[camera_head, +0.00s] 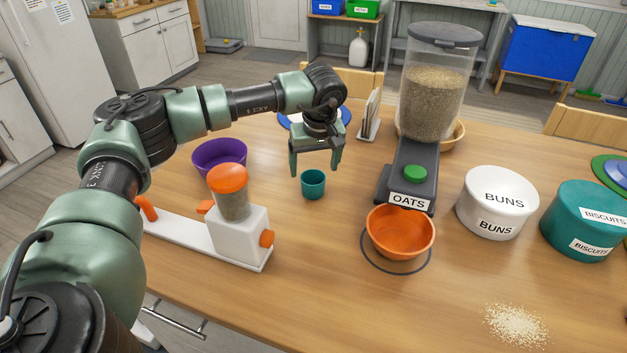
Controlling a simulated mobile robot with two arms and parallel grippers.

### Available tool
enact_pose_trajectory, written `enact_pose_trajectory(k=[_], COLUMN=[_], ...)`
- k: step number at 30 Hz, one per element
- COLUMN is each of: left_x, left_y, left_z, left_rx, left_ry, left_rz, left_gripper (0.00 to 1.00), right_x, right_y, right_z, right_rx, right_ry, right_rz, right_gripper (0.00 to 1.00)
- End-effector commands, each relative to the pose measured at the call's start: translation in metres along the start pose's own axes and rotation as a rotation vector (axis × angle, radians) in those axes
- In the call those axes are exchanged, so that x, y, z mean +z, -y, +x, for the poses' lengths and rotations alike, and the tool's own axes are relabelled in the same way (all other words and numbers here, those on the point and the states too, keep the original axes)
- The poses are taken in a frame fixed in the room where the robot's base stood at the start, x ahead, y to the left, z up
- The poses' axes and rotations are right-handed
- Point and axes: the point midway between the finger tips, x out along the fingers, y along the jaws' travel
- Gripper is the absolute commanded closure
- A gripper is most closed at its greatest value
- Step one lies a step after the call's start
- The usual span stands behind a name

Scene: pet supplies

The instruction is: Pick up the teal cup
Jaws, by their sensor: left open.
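The small teal cup (313,188) stands upright on the wooden table, left of the oats dispenser. My left gripper (315,172) points down just above and around the cup, with its fingers apart. One finger is to the left of the cup and the other is to its upper right. I cannot tell whether either finger touches the cup. My right gripper does not show.
A white grinder with an orange lid (228,178) and a purple bowl (219,154) stand left of the cup. The oats dispenser (408,170), an orange bowl (400,240), a white buns tin (497,205) and a teal biscuits tin (584,225) stand to the right. Crumbs (516,325) lie at front right.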

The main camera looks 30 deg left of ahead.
Motion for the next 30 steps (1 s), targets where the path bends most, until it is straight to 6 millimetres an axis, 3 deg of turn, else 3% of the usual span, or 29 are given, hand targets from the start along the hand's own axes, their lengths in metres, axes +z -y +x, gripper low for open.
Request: enact_pose_trajectory(k=[4,12,20,23,27,30], left_x=[0.001,0.003,0.003,0.003,0.003,0.003], left_y=[0.001,0.000,0.000,0.000,0.000,0.000], left_z=[0.016,0.053,0.058,0.058,0.057,0.057], left_rx=[-0.002,0.000,0.000,0.000,0.000,0.001], left_ry=[0.002,0.001,0.001,0.001,0.001,0.000], left_rz=[0.000,-0.001,-0.001,-0.001,-0.001,-0.001], left_gripper=[0.20,0.20,0.20,0.42,0.81,0.84], right_x=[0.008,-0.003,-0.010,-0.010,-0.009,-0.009], right_y=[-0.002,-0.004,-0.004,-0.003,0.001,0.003], right_z=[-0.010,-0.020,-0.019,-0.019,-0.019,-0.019], right_rx=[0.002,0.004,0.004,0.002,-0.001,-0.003], right_ry=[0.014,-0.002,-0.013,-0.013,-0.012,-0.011], right_rz=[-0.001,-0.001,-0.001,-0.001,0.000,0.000], right_gripper=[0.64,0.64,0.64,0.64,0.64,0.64])
